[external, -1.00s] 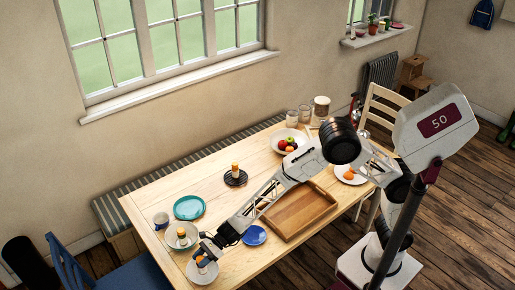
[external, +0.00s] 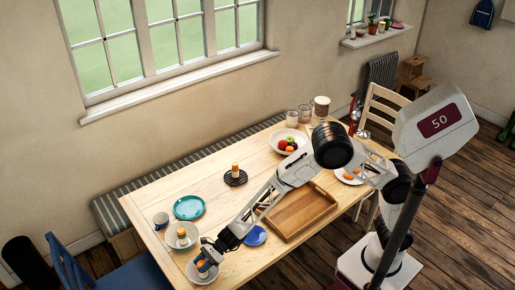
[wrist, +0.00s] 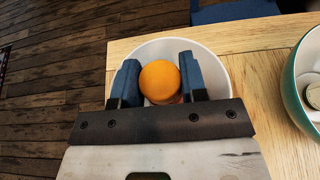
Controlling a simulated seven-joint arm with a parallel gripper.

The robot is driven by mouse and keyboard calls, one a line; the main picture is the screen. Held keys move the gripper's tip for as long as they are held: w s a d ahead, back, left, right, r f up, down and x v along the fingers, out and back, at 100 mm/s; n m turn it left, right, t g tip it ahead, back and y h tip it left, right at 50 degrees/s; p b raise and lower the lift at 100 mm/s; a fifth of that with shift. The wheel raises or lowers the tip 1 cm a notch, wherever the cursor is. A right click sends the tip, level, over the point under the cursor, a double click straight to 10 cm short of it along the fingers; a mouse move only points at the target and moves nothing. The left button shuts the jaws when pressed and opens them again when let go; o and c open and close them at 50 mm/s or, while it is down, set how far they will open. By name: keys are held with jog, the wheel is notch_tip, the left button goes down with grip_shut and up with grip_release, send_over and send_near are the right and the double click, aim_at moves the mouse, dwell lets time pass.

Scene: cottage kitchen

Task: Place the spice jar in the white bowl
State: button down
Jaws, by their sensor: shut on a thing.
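A spice jar with an orange lid (wrist: 160,82) stands between the blue fingers of my gripper (wrist: 160,86) in the wrist view. My gripper is shut on it. The white bowl (wrist: 208,52) surrounds the jar and fingertips in that view, and the lower part of the jar is hidden. In the external view my gripper (external: 204,266) is low over the white bowl (external: 206,281) at the table's near-left end. I cannot tell whether the jar touches the bowl's bottom.
A third jar (external: 235,168) stands on a black trivet. A blue plate (external: 255,235) and wooden tray (external: 291,231) lie right.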

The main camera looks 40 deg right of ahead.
jog(key=c, duration=0.7)
grip_release()
jog(key=shift+f, duration=0.1)
jog(key=shift+o, duration=0.2)
jog(key=v, duration=1.2)
dwell(0.6)
